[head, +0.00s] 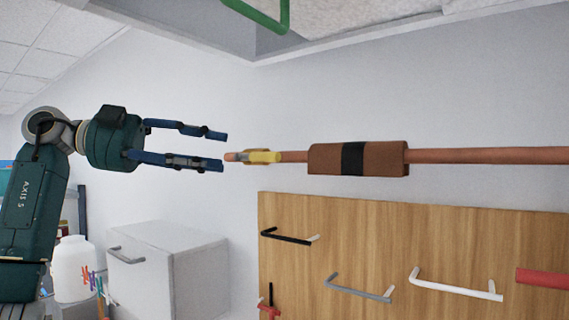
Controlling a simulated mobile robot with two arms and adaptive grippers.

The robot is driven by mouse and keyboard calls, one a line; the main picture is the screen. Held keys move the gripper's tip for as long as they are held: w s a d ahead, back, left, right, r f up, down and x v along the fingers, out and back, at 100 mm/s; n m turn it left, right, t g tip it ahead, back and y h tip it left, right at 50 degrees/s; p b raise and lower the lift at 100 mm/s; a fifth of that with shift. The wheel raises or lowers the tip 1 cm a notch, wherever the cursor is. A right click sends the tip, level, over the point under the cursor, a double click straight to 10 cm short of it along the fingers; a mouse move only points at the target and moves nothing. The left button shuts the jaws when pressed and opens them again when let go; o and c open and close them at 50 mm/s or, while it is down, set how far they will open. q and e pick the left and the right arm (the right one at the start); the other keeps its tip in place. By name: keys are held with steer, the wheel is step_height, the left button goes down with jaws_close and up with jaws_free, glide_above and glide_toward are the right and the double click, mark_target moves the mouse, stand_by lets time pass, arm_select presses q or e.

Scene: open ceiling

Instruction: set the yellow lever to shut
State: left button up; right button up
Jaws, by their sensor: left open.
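The yellow lever (262,157) is a short yellow piece at the left end of a copper pipe (480,156) that runs across the right half of the head view. It appears to lie roughly along the pipe. My left gripper (224,150) is open and empty, its two blue fingers pointing right toward the lever. The fingertips are just left of the pipe's end in the picture, one above and one about level with it. Whether they touch it I cannot tell. My right gripper is not in view.
A brown sleeve with a black band (345,159) wraps the pipe. Below stands a wooden board (400,240) with several handles. A white cabinet (170,265) and a white jar (72,268) are at lower left. A green bar (265,18) hangs from the open ceiling.

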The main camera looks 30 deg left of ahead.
mark_target(259, 160)
arm_select(q)
steer(key=x, duration=0.4)
steer(key=s+d+x, duration=0.1)
steer(key=x, duration=0.1)
steer(key=shift+w+d+r+p, duration=0.15)
steer(key=shift+w+d+p, duration=0.1)
steer(key=shift+p, duration=0.1)
steer(key=x, duration=0.2)
steer(key=shift+w, duration=0.4)
steer(key=shift+w+d, duration=0.1)
steer(key=shift+d, duration=0.15)
jaws_close()
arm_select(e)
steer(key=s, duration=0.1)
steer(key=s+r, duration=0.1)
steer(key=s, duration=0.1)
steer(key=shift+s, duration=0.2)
